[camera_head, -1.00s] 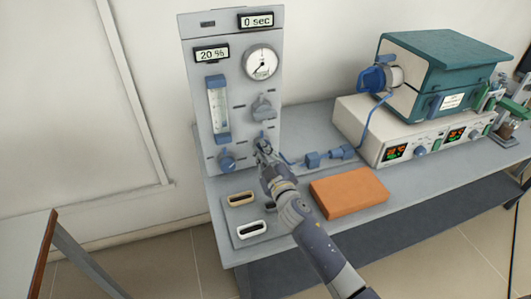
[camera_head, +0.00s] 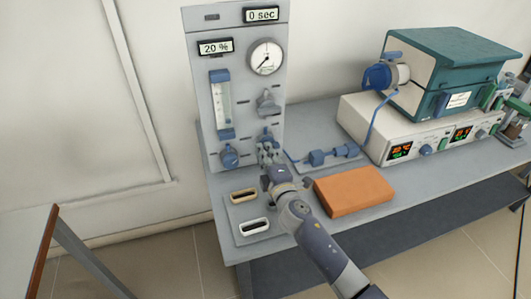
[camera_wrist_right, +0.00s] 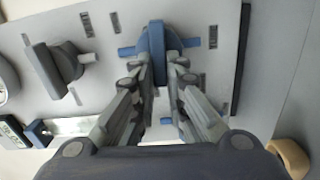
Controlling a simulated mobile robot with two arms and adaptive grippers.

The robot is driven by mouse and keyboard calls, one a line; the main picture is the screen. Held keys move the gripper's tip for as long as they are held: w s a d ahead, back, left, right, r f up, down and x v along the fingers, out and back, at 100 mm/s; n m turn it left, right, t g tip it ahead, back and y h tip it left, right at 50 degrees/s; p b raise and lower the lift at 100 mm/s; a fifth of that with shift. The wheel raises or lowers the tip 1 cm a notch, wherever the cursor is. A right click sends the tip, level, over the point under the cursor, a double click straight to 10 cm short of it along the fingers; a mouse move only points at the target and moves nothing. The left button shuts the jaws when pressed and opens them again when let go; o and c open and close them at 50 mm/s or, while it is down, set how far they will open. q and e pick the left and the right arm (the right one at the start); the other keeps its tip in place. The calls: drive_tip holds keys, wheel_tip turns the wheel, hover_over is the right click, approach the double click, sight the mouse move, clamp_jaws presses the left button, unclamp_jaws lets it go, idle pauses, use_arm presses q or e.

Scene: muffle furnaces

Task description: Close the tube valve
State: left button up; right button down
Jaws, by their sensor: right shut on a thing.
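The grey control panel (camera_head: 238,90) stands upright on the table against the wall. A blue valve (camera_head: 266,136) sits low on the panel's right side, partly hidden by my gripper. In the right wrist view the valve shows as an upright blue handle (camera_wrist_right: 157,40) with a short blue stub on either side. My right gripper (camera_head: 270,154) reaches up to it from the lower right. Its fingertips (camera_wrist_right: 155,62) are shut on the handle, one on each side. My left gripper is not in view.
A grey knob (camera_head: 266,102) is above the valve and a blue knob (camera_head: 229,155) is to its left. Blue tubing with fittings (camera_head: 325,157) runs right to the teal-topped furnace (camera_head: 440,72). An orange block (camera_head: 353,191) and a tray (camera_head: 242,220) lie nearby.

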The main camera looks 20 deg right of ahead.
drive_tip(key=shift+f+n, duration=0.1)
drive_tip(key=shift+n, duration=0.4)
drive_tip(key=c, duration=1.6)
unclamp_jaws()
drive_tip(key=s, duration=1.2)
drive_tip(key=shift+d, duration=0.15)
